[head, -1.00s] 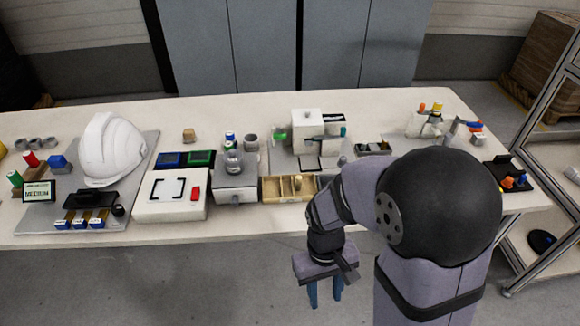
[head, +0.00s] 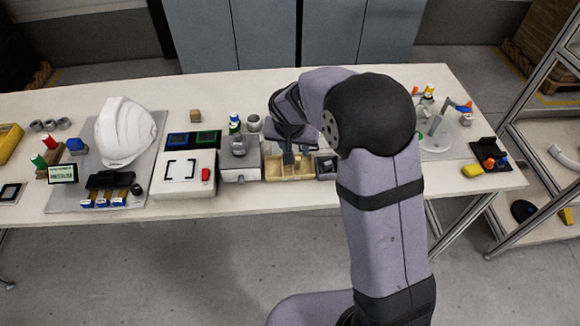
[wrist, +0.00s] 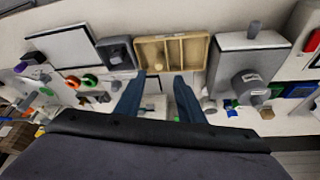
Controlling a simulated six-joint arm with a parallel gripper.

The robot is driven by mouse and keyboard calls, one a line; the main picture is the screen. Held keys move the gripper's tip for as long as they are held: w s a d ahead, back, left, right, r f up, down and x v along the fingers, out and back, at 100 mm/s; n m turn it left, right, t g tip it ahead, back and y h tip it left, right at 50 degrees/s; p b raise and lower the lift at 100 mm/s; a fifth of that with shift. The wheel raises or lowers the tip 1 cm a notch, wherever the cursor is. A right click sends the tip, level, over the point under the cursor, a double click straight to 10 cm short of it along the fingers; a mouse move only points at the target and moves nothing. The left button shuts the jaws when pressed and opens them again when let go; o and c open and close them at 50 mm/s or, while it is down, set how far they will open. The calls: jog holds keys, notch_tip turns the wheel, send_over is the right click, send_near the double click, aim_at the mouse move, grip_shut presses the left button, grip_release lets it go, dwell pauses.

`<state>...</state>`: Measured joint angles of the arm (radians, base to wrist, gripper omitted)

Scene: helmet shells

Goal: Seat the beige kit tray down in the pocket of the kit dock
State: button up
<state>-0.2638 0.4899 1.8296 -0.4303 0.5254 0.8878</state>
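The beige kit tray (head: 272,172) rests on the table with its dividers visible; in the wrist view the tray (wrist: 172,38) shows compartments and lies just beyond the fingertips. My gripper (head: 295,160) appears over the tray's right part in the head view. In the wrist view my gripper (wrist: 160,78) is open, its two blue fingers apart with nothing between them. I cannot tell from these views whether the fingers are level with the tray. No pocket is plainly identifiable as the kit dock's; the arm hides part of the table behind the tray.
A grey-topped white box (head: 240,170) stands left of the tray, and a dark grey box (head: 327,168) stands right. A white box with a red button (head: 186,178) and a white helmet (head: 124,130) are further left. The table front edge is close to the tray.

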aim_at(298, 159)
jog(key=shift+p+x, duration=1.35)
jog(key=shift+x, duration=2.35)
jog(key=shift+s, duration=0.2)
jog(key=shift+c, duration=0.7)
grip_shut()
